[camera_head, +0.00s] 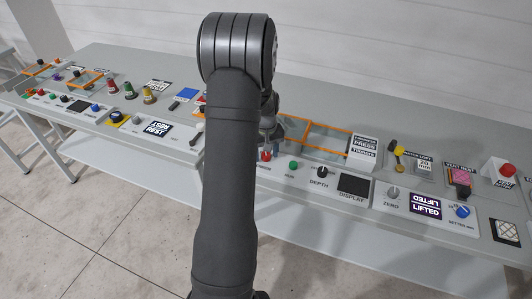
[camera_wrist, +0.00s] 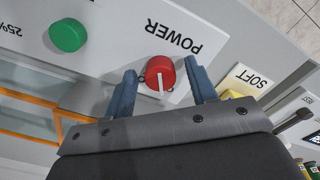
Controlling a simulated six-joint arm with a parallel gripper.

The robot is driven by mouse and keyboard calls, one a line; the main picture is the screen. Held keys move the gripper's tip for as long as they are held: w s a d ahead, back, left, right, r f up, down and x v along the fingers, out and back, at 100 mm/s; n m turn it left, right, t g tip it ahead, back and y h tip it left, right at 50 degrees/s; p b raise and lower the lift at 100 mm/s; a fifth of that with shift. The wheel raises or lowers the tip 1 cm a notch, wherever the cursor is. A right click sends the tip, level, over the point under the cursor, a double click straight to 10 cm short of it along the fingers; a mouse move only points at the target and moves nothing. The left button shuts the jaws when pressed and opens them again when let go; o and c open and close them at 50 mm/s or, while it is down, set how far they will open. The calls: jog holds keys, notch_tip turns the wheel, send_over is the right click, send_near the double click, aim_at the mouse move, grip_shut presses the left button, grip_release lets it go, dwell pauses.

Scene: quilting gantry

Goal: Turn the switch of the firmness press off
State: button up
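The firmness press has a sign (camera_head: 364,144) and an orange-edged clear frame (camera_head: 325,137), right of my arm in the head view. Its switch is a red round knob (camera_head: 265,155) marked POWER. In the wrist view the red knob (camera_wrist: 160,73) has a white pointer line towards the bottom of the picture. My gripper (camera_wrist: 160,68) is open, with one blue finger on each side of the knob. Gaps show between the fingers and the knob, so it is not gripped. In the head view my arm hides most of the gripper.
A green button (camera_wrist: 68,35) lies beside the knob. A DEPTH knob (camera_head: 322,172) and a dark display (camera_head: 353,185) are further right on the panel. A SOFT label (camera_wrist: 247,79) is near the right finger. More stations with buttons and knobs line the bench both ways.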

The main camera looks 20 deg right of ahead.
notch_tip(320, 180, up, 17)
jog(key=shift+r, duration=0.2)
dwell(0.4)
dwell(0.3)
notch_tip(320, 180, down, 18)
jog(key=shift+r, duration=0.25)
dwell(0.3)
